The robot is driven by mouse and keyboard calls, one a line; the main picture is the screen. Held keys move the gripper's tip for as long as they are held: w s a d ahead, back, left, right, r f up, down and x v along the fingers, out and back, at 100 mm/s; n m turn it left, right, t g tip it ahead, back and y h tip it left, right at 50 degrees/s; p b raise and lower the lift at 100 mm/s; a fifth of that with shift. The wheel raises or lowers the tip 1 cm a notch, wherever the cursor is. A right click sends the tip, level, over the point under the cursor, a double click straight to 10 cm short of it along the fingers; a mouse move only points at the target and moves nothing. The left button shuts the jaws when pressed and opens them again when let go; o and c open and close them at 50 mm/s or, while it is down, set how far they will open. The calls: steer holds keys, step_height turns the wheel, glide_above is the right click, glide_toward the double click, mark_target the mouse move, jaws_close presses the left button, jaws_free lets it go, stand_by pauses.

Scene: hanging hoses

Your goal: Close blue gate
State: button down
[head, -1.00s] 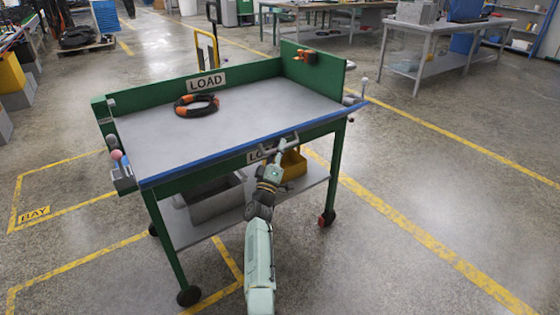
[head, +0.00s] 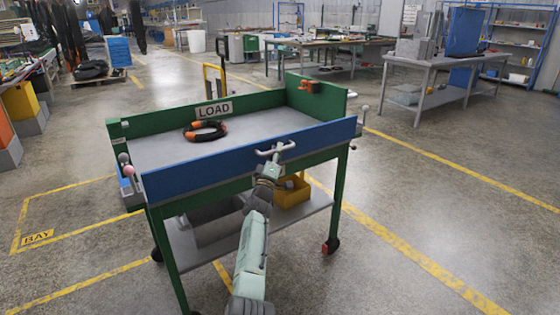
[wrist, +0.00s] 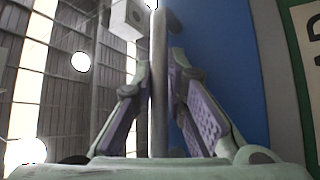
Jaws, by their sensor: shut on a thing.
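The blue gate (head: 205,178) is a long panel along the near edge of the green cart, standing upright or nearly so. Its grey handle (head: 287,146) sits on the outer face. My gripper (head: 270,165) is at this handle, in front of the gate. In the wrist view, my gripper (wrist: 155,88) has a finger on either side of the grey handle bar (wrist: 158,45), with the blue gate (wrist: 222,55) just to the right. The fingers are closed on the bar. The head view hides the fingertips' contact.
The cart's grey deck (head: 165,150) holds a coiled black and orange hose (head: 206,131). An orange fitting (head: 310,87) is on the right side wall. Ball-ended levers (head: 128,170) stand at the left corner. A yellow bin (head: 292,195) sits on the lower shelf. Floor to the right is clear.

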steer(key=shift+w+a+r, duration=0.15)
steer(key=shift+w+r, duration=0.05)
steer(key=shift+r, duration=0.25)
steer(key=shift+a+r, duration=0.1)
steer(key=shift+r, duration=0.05)
steer(key=c, duration=1.6)
jaws_free()
steer(key=shift+w, duration=0.1)
steer(key=shift+a+f, duration=0.1)
steer(key=shift+f, duration=0.1)
steer(key=shift+a+f, duration=0.1)
steer(key=shift+f, duration=0.1)
steer(key=shift+s+a+f, duration=0.2)
steer(key=shift+s+f, duration=0.1)
steer(key=shift+s, duration=0.25)
steer(key=v, duration=1)
steer(key=shift+s+d, duration=0.2)
steer(key=shift+s, duration=0.2)
steer(key=shift+r, duration=0.1)
